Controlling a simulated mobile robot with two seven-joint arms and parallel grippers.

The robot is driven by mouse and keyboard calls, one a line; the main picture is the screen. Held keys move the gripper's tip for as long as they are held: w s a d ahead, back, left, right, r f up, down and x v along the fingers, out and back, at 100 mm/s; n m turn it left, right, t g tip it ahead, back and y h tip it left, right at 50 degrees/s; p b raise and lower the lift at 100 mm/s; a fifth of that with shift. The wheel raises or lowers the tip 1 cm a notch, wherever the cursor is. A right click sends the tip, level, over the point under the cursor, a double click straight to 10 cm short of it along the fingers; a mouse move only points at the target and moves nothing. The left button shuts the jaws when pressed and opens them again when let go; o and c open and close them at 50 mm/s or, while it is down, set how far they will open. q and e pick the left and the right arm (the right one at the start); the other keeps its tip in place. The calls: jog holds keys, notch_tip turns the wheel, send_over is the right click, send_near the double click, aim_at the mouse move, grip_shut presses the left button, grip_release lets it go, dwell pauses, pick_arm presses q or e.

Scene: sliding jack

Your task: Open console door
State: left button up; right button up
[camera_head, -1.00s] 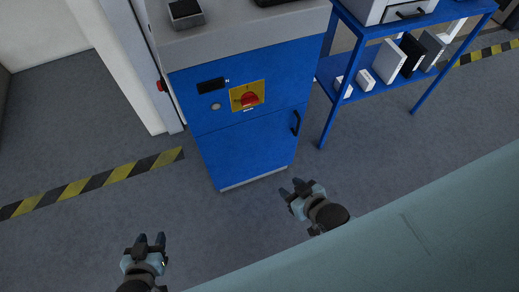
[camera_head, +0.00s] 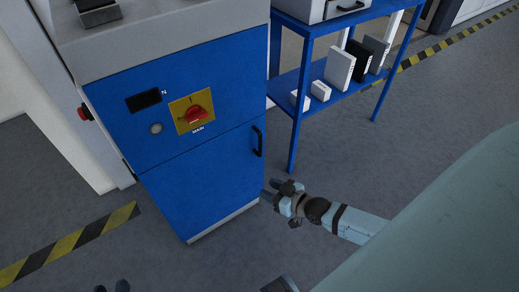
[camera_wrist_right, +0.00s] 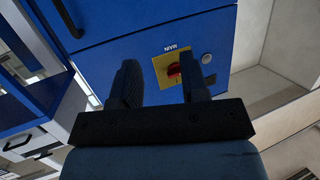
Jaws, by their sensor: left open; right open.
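The blue console (camera_head: 110,115) stands in front of me in the head view. Its lower door (camera_head: 205,180) is shut and has a black handle (camera_head: 258,141) at its upper right. My right gripper (camera_head: 270,189) is open and empty, below and a little right of the handle, apart from it. In the right wrist view the gripper (camera_wrist_right: 165,85) points towards the console, with the handle (camera_wrist_right: 67,17) at the upper left, outside the fingers. My left gripper (camera_head: 113,287) shows only its fingertips at the bottom edge, open, low in front of the console.
A red main switch (camera_head: 196,115) on a yellow plate sits above the door. A blue shelf table (camera_head: 309,90) with several boxes stands right of the console. A red button (camera_head: 84,113) is on the console's left side. Grey floor in front is clear.

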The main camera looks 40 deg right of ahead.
jog(key=w+d+f+t+b, duration=0.2)
jog(key=w+d+f+b, duration=0.4)
jog(key=d+f+b, duration=0.25)
jog(key=m+t+h+b, duration=0.1)
jog(key=h+b, duration=0.1)
jog(key=b, duration=0.7)
send_over(260, 154)
jog(key=shift+w+d+f, duration=0.15)
jog(key=shift+w+d, duration=0.1)
jog(key=shift+w, duration=0.1)
pick_arm(q)
jog(key=d+f+t+h, duration=0.1)
jog(key=d+t+h, duration=0.1)
jog(key=d+f+t+h, duration=0.1)
jog(key=d, duration=0.1)
jog(key=shift+f+h, duration=0.3)
jog(key=shift+h, duration=0.1)
jog(key=shift+r, duration=0.1)
pick_arm(e)
grip_shut()
